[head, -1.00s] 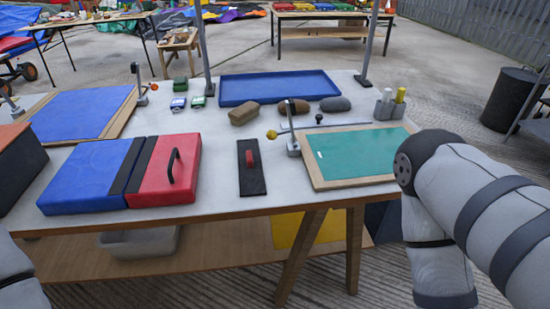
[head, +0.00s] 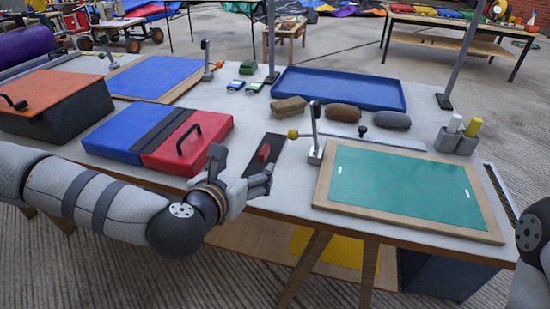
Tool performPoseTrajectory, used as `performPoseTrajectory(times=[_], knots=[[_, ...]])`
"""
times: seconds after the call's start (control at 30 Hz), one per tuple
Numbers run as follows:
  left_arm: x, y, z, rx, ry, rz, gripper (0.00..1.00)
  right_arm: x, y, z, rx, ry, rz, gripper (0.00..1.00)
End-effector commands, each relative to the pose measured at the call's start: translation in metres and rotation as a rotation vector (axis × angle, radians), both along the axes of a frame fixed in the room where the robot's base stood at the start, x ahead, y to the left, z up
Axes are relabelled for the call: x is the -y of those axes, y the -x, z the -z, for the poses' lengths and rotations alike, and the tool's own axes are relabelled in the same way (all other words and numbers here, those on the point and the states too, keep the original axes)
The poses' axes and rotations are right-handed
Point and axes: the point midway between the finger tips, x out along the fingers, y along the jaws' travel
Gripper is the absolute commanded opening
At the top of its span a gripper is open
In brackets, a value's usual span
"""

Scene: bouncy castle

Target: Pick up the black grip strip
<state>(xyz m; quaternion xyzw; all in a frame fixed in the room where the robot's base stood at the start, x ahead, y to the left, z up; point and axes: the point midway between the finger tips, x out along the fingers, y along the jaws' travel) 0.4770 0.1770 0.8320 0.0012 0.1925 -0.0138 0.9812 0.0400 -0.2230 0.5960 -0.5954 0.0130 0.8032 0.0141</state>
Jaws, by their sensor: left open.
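The flat black grip strip (head: 259,147) with a red block grip (head: 264,153) on top lies on the white table, between the blue-and-red pad and the green board. My left gripper (head: 268,180) is open and empty at the table's front edge. Its fingers point right and cover the near end of the strip in the picture; I cannot tell whether they touch it. The far end and the red grip stay visible. Part of my right arm shows at the right edge, but its gripper is outside the view.
The blue-and-red pad (head: 116,134) with a black handle lies left of the strip. A wood-framed green board (head: 410,229) with a clamp post (head: 315,150) is on the right. Brown and grey blocks (head: 290,107) and a blue tray (head: 340,85) lie behind.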

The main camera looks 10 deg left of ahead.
Motion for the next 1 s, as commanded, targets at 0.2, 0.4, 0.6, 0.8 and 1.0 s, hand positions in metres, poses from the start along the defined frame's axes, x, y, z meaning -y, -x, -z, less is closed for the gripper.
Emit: performPoseTrajectory(times=[0.2,0.4,0.6,0.8,1.0], knots=[[0.002,-0.039,0.020,-0.006,-0.002,0.003,0.75,0.000,0.006,0.006,-0.021,0.000,-0.001,0.17],[0.004,-0.070,0.031,-0.004,-0.004,0.004,0.75,0.000,0.007,0.008,-0.025,0.000,0.000,0.17],[0.005,-0.092,0.040,-0.005,-0.003,0.006,0.75,0.000,0.010,0.010,-0.033,0.000,-0.001,0.17],[0.005,-0.092,0.039,-0.004,-0.004,0.007,0.70,0.000,0.010,0.010,-0.032,0.000,-0.001,0.17],[0.005,-0.092,0.039,-0.004,-0.004,0.007,0.25,0.000,0.010,0.010,-0.032,0.000,-0.001,0.17]])
